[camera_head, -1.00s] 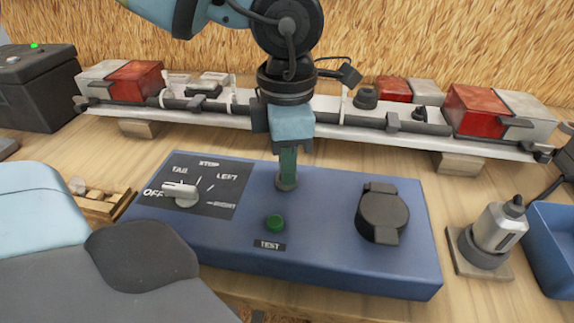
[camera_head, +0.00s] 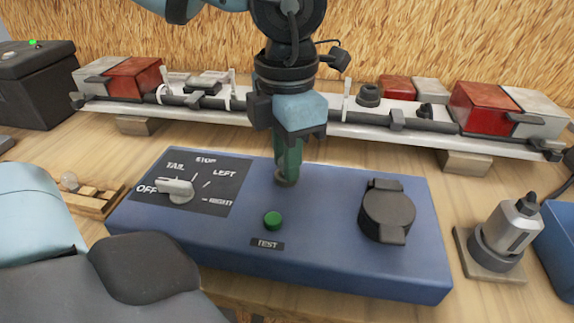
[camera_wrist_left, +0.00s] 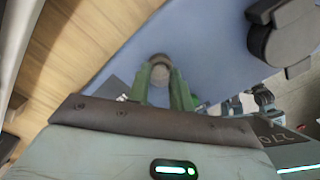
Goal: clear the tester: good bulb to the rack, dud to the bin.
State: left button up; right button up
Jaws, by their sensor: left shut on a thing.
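The blue tester box (camera_head: 330,250) stands on the bench with a dial, a green TEST button and a black round part. My left gripper (camera_head: 289,168) points down over the socket at its back edge. Its green fingers are shut on a bulb in or just over the socket; fingers hide most of it. In the left wrist view, the fingers (camera_wrist_left: 160,85) flank a small round brownish shape, which may be bulb or socket. The small wooden rack (camera_head: 100,205) is at the left with a clear bulb (camera_head: 69,180). The blue bin (camera_head: 563,240) is partly visible at the right edge. My right gripper is out of view.
A long white light board (camera_head: 350,130) with red and white lamps spans the bench behind the tester on wooden blocks. A silver-and-black canister (camera_head: 508,228) stands on a wooden base between tester and bin. A black box (camera_head: 35,85) is at the back left.

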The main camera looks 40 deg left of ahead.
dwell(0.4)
pick_arm(q)
jog(key=shift+n+b, duration=1.1)
jog(key=shift+n, duration=0.6)
jog(key=shift+r, duration=0.2)
jog(key=shift+r+p, duration=1.5)
jog(key=shift+r, duration=0.8)
dwell(0.4)
